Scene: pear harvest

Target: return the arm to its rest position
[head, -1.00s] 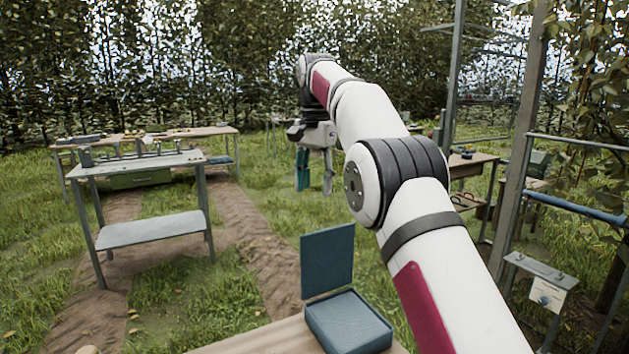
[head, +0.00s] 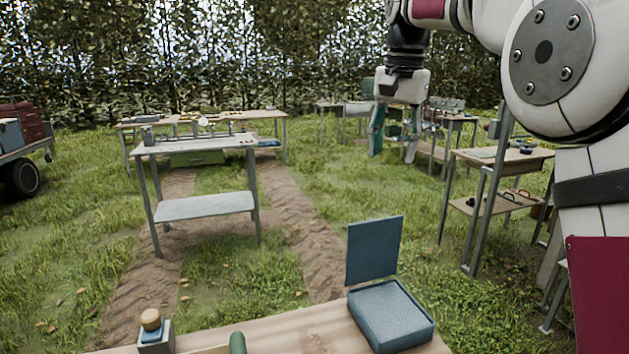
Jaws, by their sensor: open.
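My gripper (head: 393,150) hangs pointing down in the upper right of the head view, below my bent arm. Its two fingers are apart, with nothing visible between them. It is in the air above the grass, clear of the tables as far as I can see. My white and dark red arm fills the right side of the picture and hides part of what is behind it.
A wooden tabletop (head: 300,332) is in front, bearing an open blue box (head: 391,314) and a small wooden-topped object (head: 152,328). A grey two-level table (head: 205,207) stands left. A side table (head: 500,156) stands right. A cart (head: 24,146) is at far left. Grass lies between.

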